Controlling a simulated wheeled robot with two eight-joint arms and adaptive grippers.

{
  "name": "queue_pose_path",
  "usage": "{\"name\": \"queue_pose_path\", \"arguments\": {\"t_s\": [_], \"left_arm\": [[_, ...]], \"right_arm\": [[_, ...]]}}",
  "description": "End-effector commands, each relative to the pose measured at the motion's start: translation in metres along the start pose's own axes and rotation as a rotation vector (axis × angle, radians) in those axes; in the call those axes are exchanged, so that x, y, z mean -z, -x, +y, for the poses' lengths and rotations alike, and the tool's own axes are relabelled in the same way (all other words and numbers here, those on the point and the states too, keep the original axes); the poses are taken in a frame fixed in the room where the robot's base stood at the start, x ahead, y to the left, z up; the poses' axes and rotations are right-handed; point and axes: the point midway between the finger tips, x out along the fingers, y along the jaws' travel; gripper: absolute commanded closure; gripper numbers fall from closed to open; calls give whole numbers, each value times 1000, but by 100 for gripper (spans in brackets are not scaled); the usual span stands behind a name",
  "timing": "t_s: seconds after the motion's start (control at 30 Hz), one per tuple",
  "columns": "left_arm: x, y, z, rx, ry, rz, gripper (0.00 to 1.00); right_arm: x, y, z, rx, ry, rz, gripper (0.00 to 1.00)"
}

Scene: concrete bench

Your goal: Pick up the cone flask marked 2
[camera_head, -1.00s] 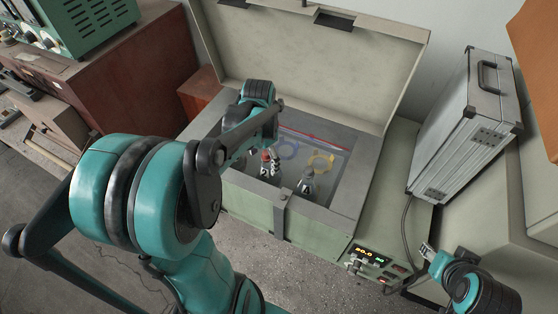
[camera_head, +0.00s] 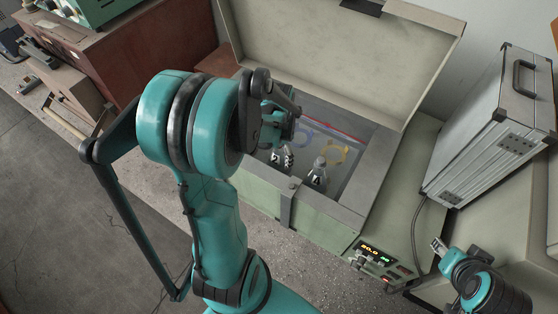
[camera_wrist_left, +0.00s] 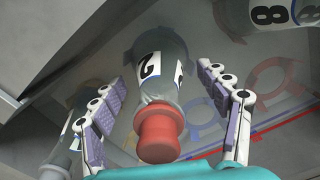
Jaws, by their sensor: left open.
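The cone flask marked 2 (camera_wrist_left: 152,62) shows in the left wrist view, with a red stopper (camera_wrist_left: 160,133) towards the camera. My left gripper (camera_wrist_left: 161,78) is open, one finger on each side of the flask, with gaps showing. In the head view my left gripper (camera_head: 287,148) reaches down into the open box, over a flask (camera_head: 277,158) it partly covers. My right gripper (camera_head: 438,246) is low at the right in the head view, away from the flasks; its jaw opening is too small to read.
The flasks are inside a green box (camera_head: 262,199) with its lid (camera_head: 340,55) raised behind. Another flask (camera_head: 317,175) stands to the right. The wrist view shows a flask marked 8 (camera_wrist_left: 268,14) and one partly hidden at left (camera_wrist_left: 66,140). Coloured rings lie on the box floor.

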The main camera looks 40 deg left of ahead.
Motion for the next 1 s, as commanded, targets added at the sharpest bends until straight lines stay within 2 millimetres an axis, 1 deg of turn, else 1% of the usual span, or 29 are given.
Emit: {"name": "queue_pose_path", "arguments": {"t_s": [0.1, 0.13, 0.17, 0.2, 0.27, 0.3, 0.37, 0.6, 0.73, 0.87, 1.0], "left_arm": [[0, 0, 0, 0, 0, 0, 25], [0, 1, 0, 0, 0, 0, 30], [0, 1, 0, 0, 0, 0, 38], [0, 1, 0, 0, 0, 0, 48], [0, 1, 0, 0, 0, 0, 64], [0, 1, 0, 0, 0, 0, 75], [0, 1, 0, 0, 0, 0, 89], [0, 1, 0, 0, 0, 0, 90], [0, 7, 0, 0, 0, 0, 90], [0, 22, 0, 0, 0, 0, 90], [0, 46, 0, 0, 0, 0, 90]], "right_arm": [[0, 0, 0, 0, 0, 0, 60], [0, 0, 0, 0, 0, 0, 60], [0, 0, 0, 0, 0, 0, 60], [0, 0, 0, 0, 0, 0, 60], [0, 0, 0, 0, 0, 0, 60], [0, 0, 0, 0, 0, 0, 60], [0, 0, 0, 0, 0, 0, 60], [0, 0, 0, 0, 0, 0, 60], [1, 1, 0, 0, 0, 0, 60], [3, 4, 0, 0, 0, 0, 60], [5, 7, 0, 0, 0, 0, 60]]}}
